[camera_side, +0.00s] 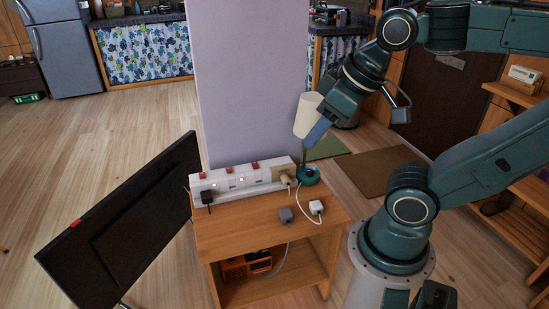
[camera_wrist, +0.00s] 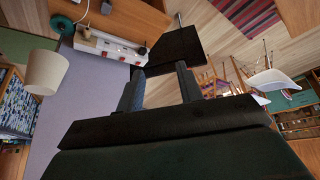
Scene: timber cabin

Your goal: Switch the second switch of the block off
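The block (camera_side: 236,183) is a long white power strip on a small wooden stand. Several red switches show along its top back edge, and the second from the left (camera_side: 229,170) is one of them. Small lights glow on its front face; whether each switch is on or off is too small to tell. A black plug (camera_side: 207,196) sits at its left end and a beige plug (camera_side: 285,180) at its right end. My gripper (camera_side: 311,140) is above and right of the block, apart from it. In the wrist view my gripper (camera_wrist: 159,70) has its fingers spread with nothing between, and the block (camera_wrist: 110,47) is beyond them.
A lamp with a cream shade (camera_side: 307,115) stands behind the right end of the block, close to my gripper. Two loose plugs (camera_side: 286,214) (camera_side: 316,207) lie on the stand (camera_side: 258,228). A black screen (camera_side: 130,220) stands left. A lilac pillar (camera_side: 250,80) rises behind.

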